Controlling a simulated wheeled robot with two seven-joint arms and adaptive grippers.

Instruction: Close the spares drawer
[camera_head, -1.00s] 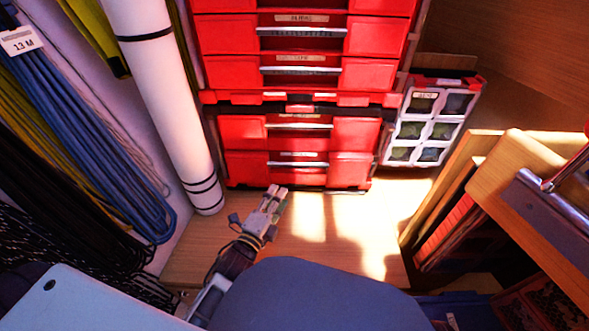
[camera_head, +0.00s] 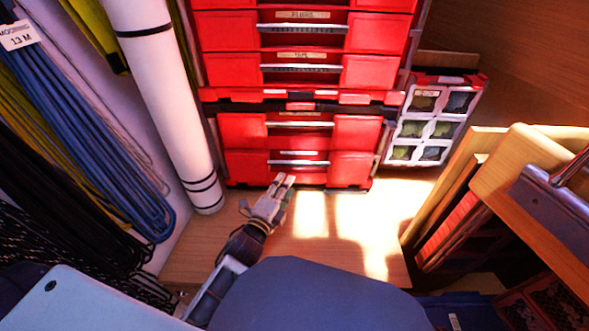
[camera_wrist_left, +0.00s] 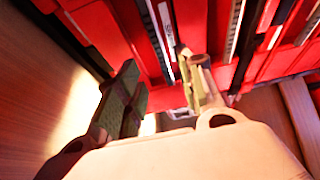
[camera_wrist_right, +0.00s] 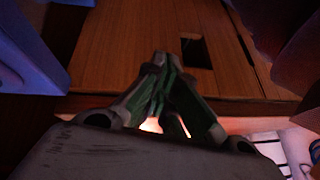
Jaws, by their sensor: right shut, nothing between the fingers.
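A stack of red drawers with silver handles stands ahead in the head view. The bottom drawer (camera_head: 245,168) and the one above it (camera_head: 243,131) have labels too small to read, so I cannot tell which is the spares drawer. How far any drawer stands out is unclear. My left gripper (camera_head: 283,184) is just in front of the bottom drawer, below its handle; contact is unclear. In the left wrist view its fingers (camera_wrist_left: 163,88) are apart with nothing between them, red drawer fronts beyond. My right gripper (camera_wrist_right: 157,68) is shut and empty in the right wrist view.
A white roll (camera_head: 165,100) and hanging coiled lines (camera_head: 70,120) are at the left. A clear-fronted organiser (camera_head: 425,125) stands right of the stack. Wooden boards (camera_head: 510,190) crowd the right. The sunlit wooden surface (camera_head: 330,225) before the drawers is clear.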

